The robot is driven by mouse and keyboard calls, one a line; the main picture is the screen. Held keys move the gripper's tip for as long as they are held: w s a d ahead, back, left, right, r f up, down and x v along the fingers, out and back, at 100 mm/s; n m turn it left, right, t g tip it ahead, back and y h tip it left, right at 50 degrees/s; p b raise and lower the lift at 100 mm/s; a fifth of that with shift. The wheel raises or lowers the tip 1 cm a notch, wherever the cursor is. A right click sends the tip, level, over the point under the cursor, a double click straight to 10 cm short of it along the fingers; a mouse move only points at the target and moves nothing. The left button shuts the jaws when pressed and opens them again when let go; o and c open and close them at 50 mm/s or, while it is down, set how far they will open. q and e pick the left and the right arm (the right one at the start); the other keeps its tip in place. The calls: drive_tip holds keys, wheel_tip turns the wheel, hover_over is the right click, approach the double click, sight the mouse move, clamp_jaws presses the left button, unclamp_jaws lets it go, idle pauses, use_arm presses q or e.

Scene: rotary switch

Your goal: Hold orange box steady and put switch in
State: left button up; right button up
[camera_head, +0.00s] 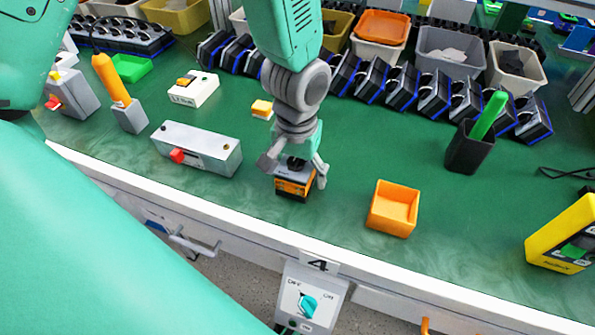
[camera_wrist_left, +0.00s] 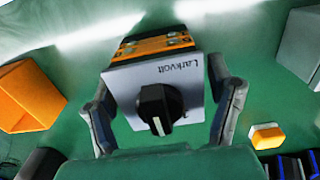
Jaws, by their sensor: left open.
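The rotary switch (camera_head: 294,182) stands on the green table, with an orange-and-black body, a grey face plate and a black knob. My left gripper (camera_head: 294,172) reaches down over it with its fingers spread on either side. In the left wrist view the switch (camera_wrist_left: 157,88) lies between the two open fingers (camera_wrist_left: 163,112), its knob towards the camera. I cannot tell whether a finger touches it. The open orange box (camera_head: 393,208) sits to the right of the switch, empty, and shows at the left of the left wrist view (camera_wrist_left: 27,95). My right gripper is not in view.
A grey box with a red button (camera_head: 197,148) stands left of the switch. A black cup with a green stick (camera_head: 470,147) and a yellow device (camera_head: 563,236) stand to the right. Several bins line the back. The white table edge (camera_head: 250,243) runs close in front.

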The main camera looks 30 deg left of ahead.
use_arm(q)
wheel_tip(320, 180, up, 14)
drive_tip(key=p, duration=0.3)
drive_tip(key=shift+d, duration=0.3)
drive_tip(key=shift+w+f, duration=0.1)
